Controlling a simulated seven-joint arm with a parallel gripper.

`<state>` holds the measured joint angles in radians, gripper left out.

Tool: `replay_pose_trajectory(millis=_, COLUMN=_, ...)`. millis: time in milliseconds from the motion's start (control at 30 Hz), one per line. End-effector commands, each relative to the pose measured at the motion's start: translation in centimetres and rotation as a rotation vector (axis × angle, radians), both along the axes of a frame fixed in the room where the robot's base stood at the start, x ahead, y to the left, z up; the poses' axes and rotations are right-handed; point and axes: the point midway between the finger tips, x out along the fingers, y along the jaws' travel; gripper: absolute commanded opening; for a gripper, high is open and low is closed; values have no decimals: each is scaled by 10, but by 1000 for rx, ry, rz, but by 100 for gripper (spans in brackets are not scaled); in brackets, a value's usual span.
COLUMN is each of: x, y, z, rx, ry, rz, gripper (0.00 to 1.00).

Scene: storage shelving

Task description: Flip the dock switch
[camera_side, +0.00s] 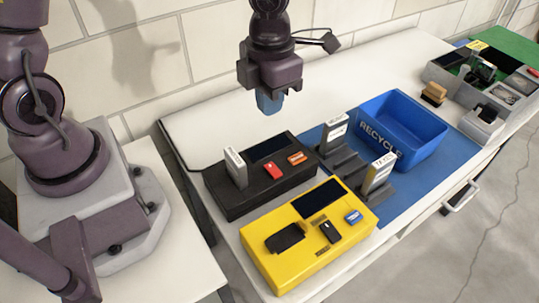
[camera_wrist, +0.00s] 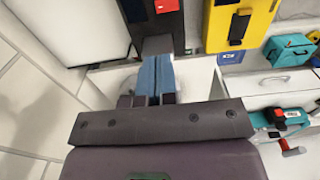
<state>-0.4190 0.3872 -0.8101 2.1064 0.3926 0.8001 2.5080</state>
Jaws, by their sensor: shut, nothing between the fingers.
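My gripper (camera_side: 270,103) hangs above and behind the black device, blue fingertips together, nothing between them. In the wrist view the fingertips (camera_wrist: 158,78) point toward the black device (camera_wrist: 145,30). In the side view, the black device (camera_side: 232,204) lies on the table with a dark screen, a red switch-like part (camera_side: 272,171), an orange part (camera_side: 298,158) and an upright white card (camera_side: 236,166). The yellow device (camera_side: 290,269) in front of it has a dark screen, a black switch-like part (camera_side: 329,232) and a blue part (camera_side: 353,216). I cannot tell which device is the dock.
Grey holders with white cards (camera_side: 335,128) (camera_side: 379,171) stand right of the devices. A blue recycle bin (camera_side: 431,138) stands on a blue mat (camera_side: 405,202). A grey tray (camera_side: 450,77) is farther right. White table (camera_side: 196,120) is bare behind the black device.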

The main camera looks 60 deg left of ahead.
Motion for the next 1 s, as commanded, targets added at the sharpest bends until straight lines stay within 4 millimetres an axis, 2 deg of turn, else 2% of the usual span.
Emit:
replay_pose_trajectory(millis=333, x=0, y=0, z=-2, rx=0, ry=1, rz=-2, gripper=0)
replay_pose_trajectory(millis=467, x=-1, y=0, z=-13, rx=0, ry=5, rz=-3, gripper=0)
replay_pose_trajectory(millis=1000, x=-1, y=-1, z=-118, rx=1, ry=5, rz=-5, gripper=0)
